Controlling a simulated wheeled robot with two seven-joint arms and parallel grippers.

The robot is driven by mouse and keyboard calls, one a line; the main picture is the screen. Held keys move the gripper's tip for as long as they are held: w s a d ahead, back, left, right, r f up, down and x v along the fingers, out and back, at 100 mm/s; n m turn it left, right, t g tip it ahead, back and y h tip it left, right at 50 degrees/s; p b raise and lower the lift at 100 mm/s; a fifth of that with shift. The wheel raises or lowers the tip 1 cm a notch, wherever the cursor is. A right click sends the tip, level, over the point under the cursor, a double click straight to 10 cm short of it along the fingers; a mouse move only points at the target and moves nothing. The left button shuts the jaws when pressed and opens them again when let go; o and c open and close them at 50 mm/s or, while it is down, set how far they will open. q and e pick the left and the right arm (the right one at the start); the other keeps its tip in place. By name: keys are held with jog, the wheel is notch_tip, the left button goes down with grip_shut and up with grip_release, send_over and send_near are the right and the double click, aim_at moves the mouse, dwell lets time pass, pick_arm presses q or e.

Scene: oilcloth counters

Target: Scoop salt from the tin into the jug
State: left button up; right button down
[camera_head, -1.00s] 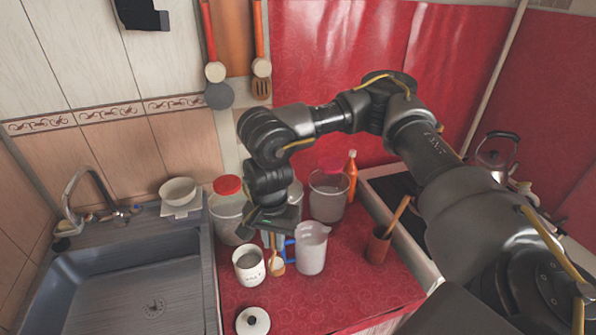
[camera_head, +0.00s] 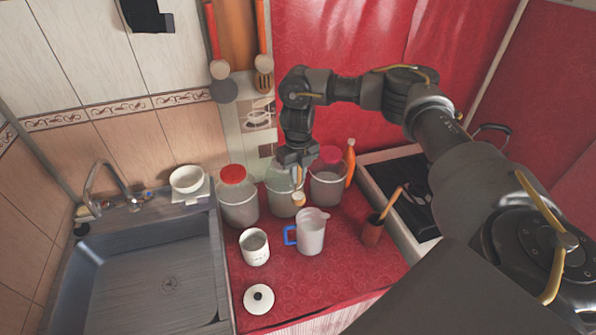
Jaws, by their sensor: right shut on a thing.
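The white tin (camera_head: 255,250) stands open and upright on the red counter. Its inside looks greyish. The pale jug (camera_head: 312,236) with a blue handle stands upright just to its right. My right gripper (camera_head: 297,160) is shut on the scoop (camera_head: 298,199), a wooden one hanging below the fingers. The scoop's round, pale end is in the air by the jug's upper left rim, in front of the jars. Whether it holds salt is too small to tell. My left gripper is not in view.
A white lid (camera_head: 258,299) lies in front of the tin. A red-lidded jar (camera_head: 238,197), a middle jar (camera_head: 281,192) and a pink-lidded jar (camera_head: 327,180) stand behind. A utensil cup (camera_head: 372,230) is right of the jug. The sink (camera_head: 150,275) is at left.

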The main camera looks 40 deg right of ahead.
jog(key=shift+s+f+b, duration=0.15)
jog(key=shift+f+b, duration=0.25)
jog(key=shift+b, duration=0.1)
jog(key=shift+s+d+f+t+y+b, duration=0.1)
jog(key=shift+s+d+f+t+b, duration=0.2)
jog(key=shift+s+f+b, duration=0.8)
jog(key=shift+s+d+f+t+y+b, duration=0.15)
jog(key=shift+s+f+t+b, duration=0.15)
jog(key=shift+b, duration=1.5)
jog(key=shift+s+d+f+t+y+b, duration=0.1)
jog(key=shift+s+d+f+t+b, duration=0.4)
jog(key=shift+b, duration=0.95)
jog(key=shift+s+a+f, duration=0.1)
jog(key=shift+s+a, duration=0.05)
jog(key=shift+a, duration=0.1)
jog(key=s+t+b, duration=0.1)
jog(key=b, duration=0.1)
jog(key=s+t+y+b, duration=0.1)
jog(key=t+b, duration=0.1)
jog(key=b, duration=0.1)
jog(key=shift+s+d+f, duration=0.15)
jog(key=shift+s+d, duration=0.15)
jog(key=shift+d, duration=0.1)
